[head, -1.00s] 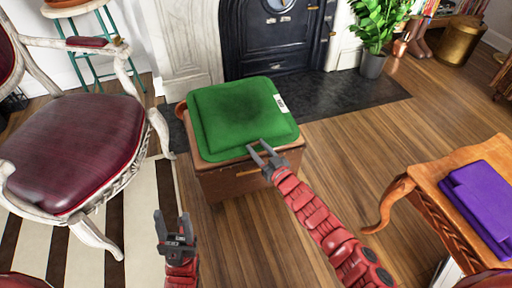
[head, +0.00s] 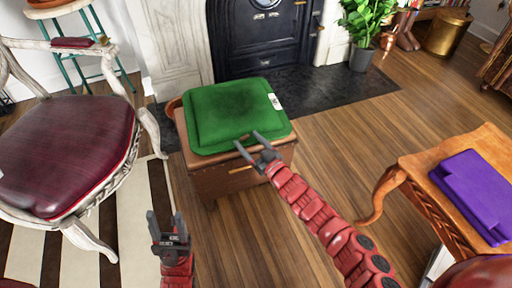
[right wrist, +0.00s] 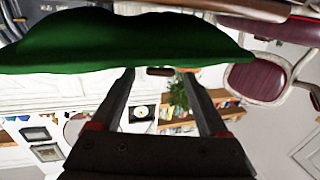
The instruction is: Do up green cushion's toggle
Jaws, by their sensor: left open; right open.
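The green cushion (head: 236,113) lies on a brown box-like stool (head: 228,178) in front of the fireplace. A small white label (head: 275,101) is at its right edge. My right gripper (head: 247,140) is open at the cushion's near edge. The right wrist view, which is upside down, shows the cushion's green underside or edge (right wrist: 120,38) just beyond the open fingers. A small brown toggle (right wrist: 160,71) shows at that edge, between the fingertips and not gripped. I cannot make out its loop. My left gripper (head: 165,214) is open and empty, low in front of the stool.
A white chair with a dark red seat (head: 66,152) stands at left. A wooden table (head: 425,168) with a purple folded cloth (head: 475,194) stands at right. Bare wooden floor (head: 330,160) lies between stool and table. A potted plant (head: 366,25) is by the fireplace.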

